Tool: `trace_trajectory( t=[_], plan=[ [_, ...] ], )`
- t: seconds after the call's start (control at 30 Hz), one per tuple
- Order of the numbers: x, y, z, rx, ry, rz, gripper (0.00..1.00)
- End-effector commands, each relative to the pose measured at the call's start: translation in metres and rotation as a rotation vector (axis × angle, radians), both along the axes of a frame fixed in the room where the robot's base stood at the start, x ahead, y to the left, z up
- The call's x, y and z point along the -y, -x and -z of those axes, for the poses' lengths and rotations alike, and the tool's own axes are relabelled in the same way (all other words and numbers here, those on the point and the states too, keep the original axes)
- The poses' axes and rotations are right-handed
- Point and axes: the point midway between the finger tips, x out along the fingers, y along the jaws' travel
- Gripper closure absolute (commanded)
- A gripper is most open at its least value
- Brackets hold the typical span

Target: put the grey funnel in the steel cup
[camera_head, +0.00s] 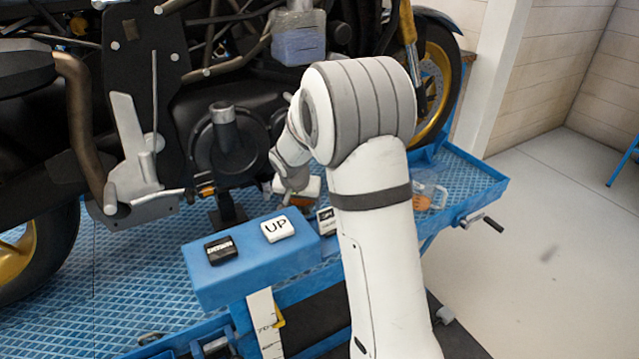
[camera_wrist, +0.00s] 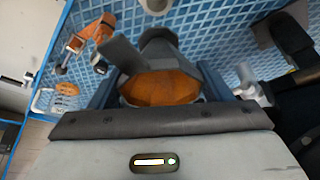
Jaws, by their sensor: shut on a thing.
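The grey funnel (camera_wrist: 158,48) is held in my gripper (camera_wrist: 160,90) in the wrist view. Its wide mouth faces the camera and shows an orange-brown inside, with a grey tab sticking out at the upper left. The blue fingers stand at either side of it. In the head view my arm mostly hides the gripper and funnel. A pale round thing at the top edge of the wrist view (camera_wrist: 155,4) is cut off by the frame; I cannot tell whether it is the steel cup. I cannot make out the cup for sure in the head view.
A motorcycle (camera_head: 150,60) stands on the blue lift platform (camera_head: 130,275). A blue control box (camera_head: 205,285) with an UP button (camera_head: 278,229) is in front. An orange tool (camera_wrist: 93,30) and a clear tray (camera_wrist: 45,102) lie left in the wrist view.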

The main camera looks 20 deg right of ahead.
Motion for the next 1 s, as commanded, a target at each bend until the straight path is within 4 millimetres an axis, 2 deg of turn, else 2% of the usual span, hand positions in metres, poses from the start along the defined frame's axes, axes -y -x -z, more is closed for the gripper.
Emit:
trace_trajectory(
  t=[0.37, 0.8, 1.0],
  plan=[
    [0.002, 0.003, 0.017, -0.001, 0.0, 0.004, 0.5],
    [0.004, 0.002, 0.059, 0.0, -0.001, 0.007, 0.5],
    [0.005, 0.002, 0.062, -0.001, -0.001, 0.009, 0.5]
  ],
)
